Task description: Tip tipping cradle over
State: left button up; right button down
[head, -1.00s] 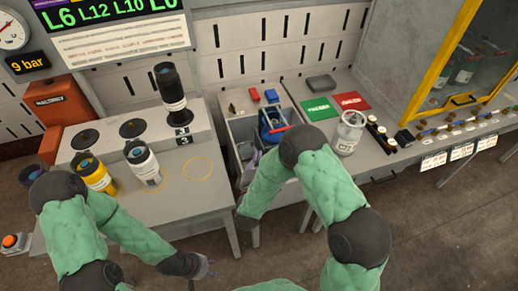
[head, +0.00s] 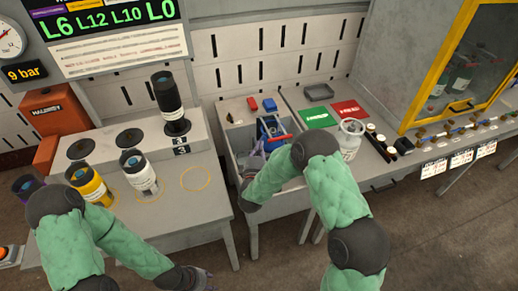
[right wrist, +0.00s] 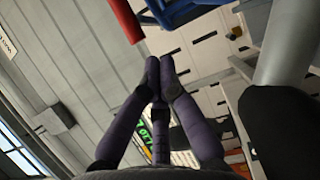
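The tipping cradle (head: 270,128) is a blue frame with a red bar, in the grey open bin on the middle table. In the right wrist view its red bar (right wrist: 126,20) and blue part (right wrist: 185,12) show at the top edge. My right gripper (head: 252,160) is over the near left part of the bin, partly hidden by my forearm. In the right wrist view its purple fingers (right wrist: 160,70) meet at the tips with nothing between them, apart from the red bar. My left gripper (head: 205,278) hangs low before the left table; its finger opening is unclear.
The left table carries a black cylinder (head: 170,98) on a raised step, a white one (head: 140,175) and a yellow one (head: 88,182). Right of the bin are a green card (head: 318,114), a red card (head: 349,109) and a glass jar (head: 350,140).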

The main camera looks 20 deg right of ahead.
jog(key=shift+d+r, duration=0.1)
jog(key=shift+d+r+m, duration=0.1)
jog(key=shift+d+m, duration=0.1)
jog(key=shift+m, duration=0.1)
